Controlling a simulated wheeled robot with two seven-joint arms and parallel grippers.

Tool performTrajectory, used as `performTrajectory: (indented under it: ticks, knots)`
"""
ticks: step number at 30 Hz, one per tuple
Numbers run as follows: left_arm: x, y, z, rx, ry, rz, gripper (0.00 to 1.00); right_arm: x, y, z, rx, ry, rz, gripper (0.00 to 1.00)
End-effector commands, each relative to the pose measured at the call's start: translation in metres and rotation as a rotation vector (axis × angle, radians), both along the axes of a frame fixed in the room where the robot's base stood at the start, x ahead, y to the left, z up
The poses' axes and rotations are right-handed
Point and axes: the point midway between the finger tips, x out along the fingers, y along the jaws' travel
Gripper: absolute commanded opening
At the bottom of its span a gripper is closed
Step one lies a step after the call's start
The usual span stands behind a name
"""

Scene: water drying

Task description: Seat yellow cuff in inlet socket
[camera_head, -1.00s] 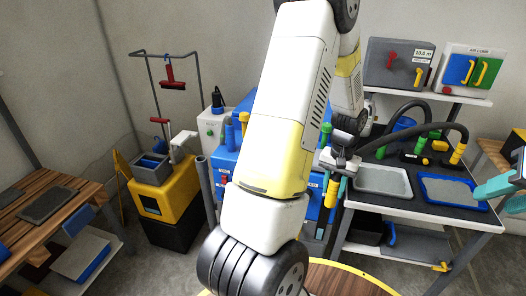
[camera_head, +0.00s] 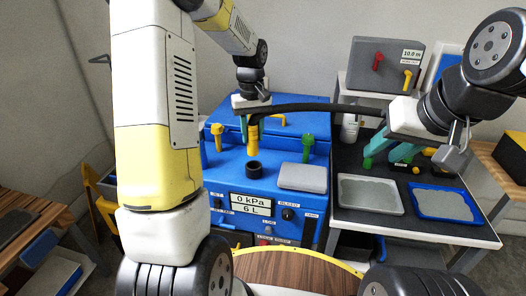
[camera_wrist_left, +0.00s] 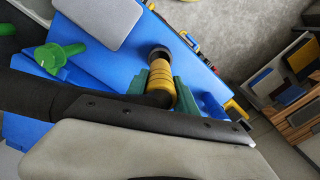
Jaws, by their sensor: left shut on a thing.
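My left gripper (camera_head: 250,125) is shut on the yellow cuff (camera_head: 253,136). A thick black hose (camera_head: 320,107) runs from the cuff's upper end to the right. The cuff points down, just above and behind the black round inlet socket (camera_head: 254,169) on the blue machine's top. In the left wrist view the ringed yellow cuff (camera_wrist_left: 160,84) sits between teal fingers, its end close to the dark socket (camera_wrist_left: 158,53). I cannot tell whether they touch. My right gripper (camera_head: 394,150) has teal fingers low over the black table; what lies between them is unclear.
The blue machine (camera_head: 230,172) carries a grey pad (camera_head: 303,177) right of the socket, with green (camera_head: 308,143) and yellow (camera_head: 217,133) knobs nearby. A grey tray (camera_head: 368,196) and a blue-rimmed tray (camera_head: 443,219) lie on the black table. A grey box (camera_head: 385,66) stands behind.

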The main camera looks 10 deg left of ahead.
Motion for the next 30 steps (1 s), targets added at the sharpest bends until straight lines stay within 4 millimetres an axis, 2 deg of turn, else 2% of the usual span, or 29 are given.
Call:
performTrajectory:
  ticks: [3, 6, 11, 18, 29, 30]
  knots:
    - [-0.001, 0.000, -0.026, 0.000, 0.007, 0.000, 0.00, 0.000, 0.000, 0.000, 0.000, 0.000, 0.000, 0.36]
    - [-0.001, 0.000, -0.041, -0.001, 0.004, -0.001, 0.00, 0.000, 0.000, 0.000, 0.000, 0.000, 0.000, 0.36]
    - [-0.001, 0.000, -0.052, 0.000, 0.002, -0.002, 0.00, 0.000, 0.000, 0.000, 0.000, 0.000, 0.000, 0.36]
    - [-0.001, 0.000, -0.084, -0.001, 0.004, -0.001, 0.00, 0.000, 0.000, 0.000, 0.000, 0.000, 0.000, 0.36]
    - [-0.001, 0.000, -0.088, 0.000, 0.001, -0.002, 0.00, 0.000, 0.000, 0.000, 0.000, 0.000, 0.000, 0.36]
    - [-0.001, 0.000, -0.089, 0.000, 0.001, -0.002, 0.36, 0.000, 0.000, 0.000, 0.000, 0.000, 0.000, 0.36]
